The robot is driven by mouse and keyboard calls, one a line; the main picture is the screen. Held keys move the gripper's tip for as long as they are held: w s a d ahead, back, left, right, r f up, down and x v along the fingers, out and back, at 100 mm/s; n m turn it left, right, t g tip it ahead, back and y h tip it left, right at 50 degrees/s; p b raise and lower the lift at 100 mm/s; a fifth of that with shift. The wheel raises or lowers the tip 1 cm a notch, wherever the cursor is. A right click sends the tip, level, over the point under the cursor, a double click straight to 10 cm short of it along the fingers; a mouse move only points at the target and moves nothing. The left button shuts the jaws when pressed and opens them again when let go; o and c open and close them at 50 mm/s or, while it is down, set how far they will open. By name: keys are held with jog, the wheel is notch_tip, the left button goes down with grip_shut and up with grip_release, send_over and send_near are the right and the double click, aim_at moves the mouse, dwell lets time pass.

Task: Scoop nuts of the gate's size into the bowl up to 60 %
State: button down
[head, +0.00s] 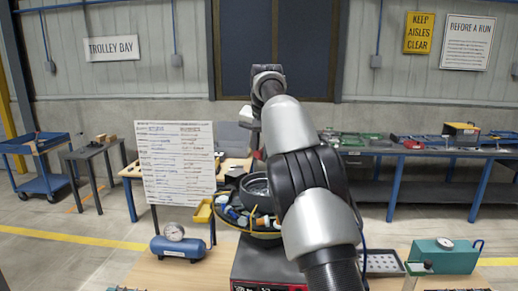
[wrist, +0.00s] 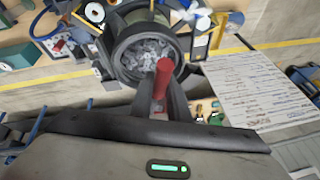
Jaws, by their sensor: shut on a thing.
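In the wrist view my gripper (wrist: 160,108) is shut on a red handle (wrist: 162,78), which looks like that of a scoop. The handle points toward the dark round bowl (wrist: 120,50); its far end is hard to make out. Many small grey nuts (wrist: 143,57) lie inside that bowl. In the head view the dark bowl (head: 256,187) sits above a red and grey base (head: 262,268), partly hidden by my arm. I cannot tell which part is the gate, nor the nuts' sizes.
A yellow-rimmed tray (head: 232,222) with blue, white and green pieces surrounds the bowl's left side. A written board (head: 178,160) stands left, with a blue tank (head: 178,247) before it. A perforated tray (head: 382,263) and teal gauge box (head: 445,256) stand right.

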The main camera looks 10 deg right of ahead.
jog(key=shift+s+d+f+t+y, duration=0.25)
jog(key=shift+s+t+y, duration=0.1)
jog(key=shift+y, duration=0.15)
jog(key=d+f+m+t+y+b, duration=0.1)
jog(key=f+y, duration=0.1)
jog(key=y, duration=0.1)
jog(key=d+f+m+t+y, duration=0.1)
jog(key=f+t+y, duration=0.1)
jog(key=y, duration=0.1)
jog(key=d+f+m+t+y+b, duration=0.1)
jog(key=f+y, duration=0.1)
jog(key=y, duration=0.1)
jog(key=shift+s+f+t+b, duration=0.25)
jog(key=shift+s+t+b, duration=0.05)
jog(key=shift+s+t, duration=0.1)
jog(key=a+r+n+g+h+p, duration=0.1)
jog(key=r+h, duration=0.1)
jog(key=a+r+g+h, duration=0.1)
jog(key=r+g+h, duration=0.1)
jog(key=h, duration=0.1)
jog(key=w+a+r+n+g+h+p, duration=0.1)
jog(key=r+h, duration=0.1)
jog(key=shift+a+r+n+g+h+p, duration=0.1)
jog(key=shift+a+n+g+h+p, duration=0.05)
jog(key=shift+n+g+h+p, duration=0.2)
jog(key=shift+w+a+r+g+h, duration=0.1)
jog(key=shift+r+g+h, duration=0.35)
jog(key=shift+h, duration=0.7)
